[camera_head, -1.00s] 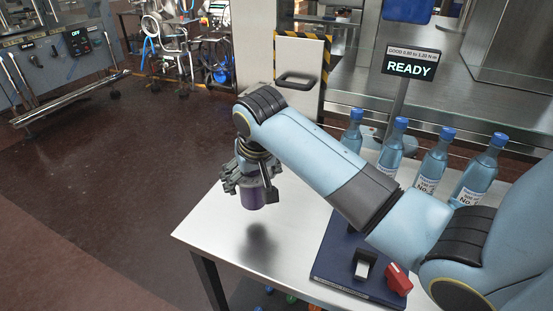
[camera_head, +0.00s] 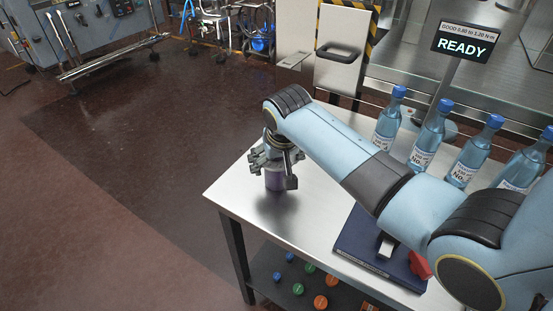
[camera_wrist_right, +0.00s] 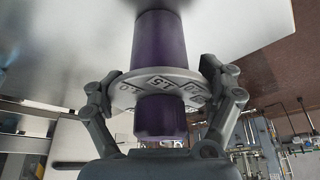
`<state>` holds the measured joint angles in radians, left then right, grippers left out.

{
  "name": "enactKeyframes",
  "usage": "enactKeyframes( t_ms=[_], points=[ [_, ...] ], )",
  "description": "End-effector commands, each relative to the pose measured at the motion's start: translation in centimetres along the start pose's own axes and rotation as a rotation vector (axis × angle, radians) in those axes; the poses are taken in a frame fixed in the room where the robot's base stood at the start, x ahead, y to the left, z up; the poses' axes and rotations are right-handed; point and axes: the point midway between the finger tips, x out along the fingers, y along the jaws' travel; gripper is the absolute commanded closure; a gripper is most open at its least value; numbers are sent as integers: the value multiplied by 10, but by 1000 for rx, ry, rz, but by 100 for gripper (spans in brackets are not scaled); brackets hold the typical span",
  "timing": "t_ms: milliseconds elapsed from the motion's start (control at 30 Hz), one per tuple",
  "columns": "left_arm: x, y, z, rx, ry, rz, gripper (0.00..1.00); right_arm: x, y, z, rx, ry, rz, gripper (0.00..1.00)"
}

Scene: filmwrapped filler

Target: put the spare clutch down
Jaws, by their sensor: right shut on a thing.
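The spare clutch is a purple cylinder (camera_head: 275,181). In the wrist view its purple body (camera_wrist_right: 161,40) passes through a grey ring (camera_wrist_right: 150,84) marked with numbers. My right gripper (camera_head: 277,160) is shut on it; in the wrist view the fingers (camera_wrist_right: 157,92) close on the ring from both sides. The clutch hangs upright, low over the left part of the steel table (camera_head: 235,196), with a soft shadow just below it. I cannot tell whether its lower end touches the top. My left gripper is in neither view.
A dark blue tester (camera_head: 360,243) with a white block (camera_head: 386,246) and red block (camera_head: 419,265) stands right of the clutch. Several blue-capped bottles (camera_head: 426,137) line the back. A READY display (camera_head: 466,42) rises behind. Coloured caps (camera_head: 320,302) lie on the lower shelf. The table around the clutch is clear.

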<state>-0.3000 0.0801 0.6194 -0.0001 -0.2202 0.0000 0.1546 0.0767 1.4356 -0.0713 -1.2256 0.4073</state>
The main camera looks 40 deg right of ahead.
Motion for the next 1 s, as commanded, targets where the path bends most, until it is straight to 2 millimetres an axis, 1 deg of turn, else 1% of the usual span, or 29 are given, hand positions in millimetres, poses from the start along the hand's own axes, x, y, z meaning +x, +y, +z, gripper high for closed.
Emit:
enactKeyframes(
  t_ms=[33,133,167,567,667,767,867,1000],
  points=[
    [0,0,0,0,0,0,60,1,0,0,0,0,0,16],
    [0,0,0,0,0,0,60,0,0,0,0,0,0,3],
    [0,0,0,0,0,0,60,0,0,0,0,0,0,0],
    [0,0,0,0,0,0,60,0,0,0,0,0,0,0],
    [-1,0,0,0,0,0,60,-2,0,-1,0,0,0,0],
    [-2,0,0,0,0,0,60,-12,0,-1,0,2,-1,0],
    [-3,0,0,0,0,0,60,-31,0,-2,0,3,-1,0],
    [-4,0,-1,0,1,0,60,-64,0,-2,0,4,-2,0]
  ],
)
